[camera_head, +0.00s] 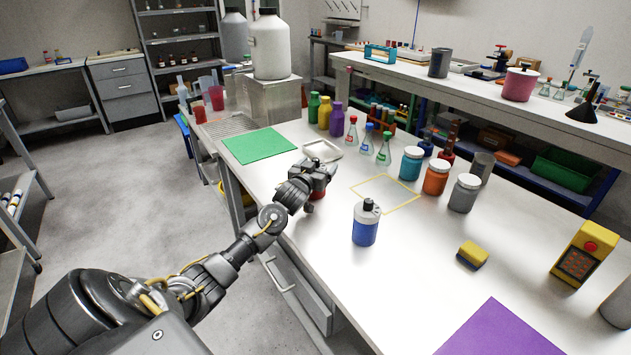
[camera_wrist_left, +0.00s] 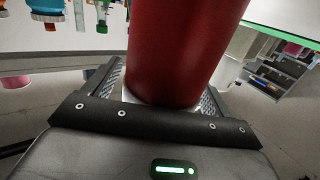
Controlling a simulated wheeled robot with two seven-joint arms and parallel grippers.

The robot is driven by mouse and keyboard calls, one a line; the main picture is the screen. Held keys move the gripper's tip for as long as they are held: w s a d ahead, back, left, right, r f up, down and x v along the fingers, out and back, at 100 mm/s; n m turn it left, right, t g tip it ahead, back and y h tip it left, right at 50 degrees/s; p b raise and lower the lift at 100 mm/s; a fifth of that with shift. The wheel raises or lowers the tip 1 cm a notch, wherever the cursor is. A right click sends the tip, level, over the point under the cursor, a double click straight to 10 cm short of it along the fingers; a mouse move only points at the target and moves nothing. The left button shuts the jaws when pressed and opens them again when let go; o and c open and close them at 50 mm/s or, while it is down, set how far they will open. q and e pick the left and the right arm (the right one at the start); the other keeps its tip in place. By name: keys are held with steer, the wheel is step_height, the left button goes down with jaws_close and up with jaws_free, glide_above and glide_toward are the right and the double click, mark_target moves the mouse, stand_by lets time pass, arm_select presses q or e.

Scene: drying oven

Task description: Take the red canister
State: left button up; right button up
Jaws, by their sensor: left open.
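The red canister (camera_wrist_left: 182,50) fills the middle of the left wrist view, between the two finger pads of my left gripper. In the head view only a small red part of the canister (camera_head: 320,193) shows, at the near left edge of the white table; my gripper hides the rest. My left gripper (camera_head: 321,174) is open around the canister. Whether either finger touches it cannot be told. My right gripper is in neither view.
A green mat (camera_head: 258,146) and a metal tray (camera_head: 322,151) lie beyond the gripper. A blue bottle (camera_head: 365,226) stands to its right, near a yellow outlined square (camera_head: 385,190). Flasks and several jars stand farther back.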

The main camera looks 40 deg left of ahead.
arm_select(q)
steer(key=shift+c, duration=0.6)
steer(key=c, duration=1)
steer(key=shift+r, duration=0.5)
step_height(320, 180, up, 2)
steer(key=shift+r, duration=0.2)
steer(key=s+r, duration=0.2)
steer(key=s+d+r, duration=0.1)
steer(key=s+r, duration=0.1)
steer(key=r, duration=0.1)
steer(key=shift+s+d+r, duration=0.2)
steer(key=shift+s+r, duration=0.15)
steer(key=shift+s, duration=0.05)
steer(key=s+d+r+p, duration=0.1)
steer(key=s+r, duration=0.3)
steer(key=s, duration=0.4)
steer(key=shift+s+d, duration=0.4)
steer(key=shift+d, duration=0.3)
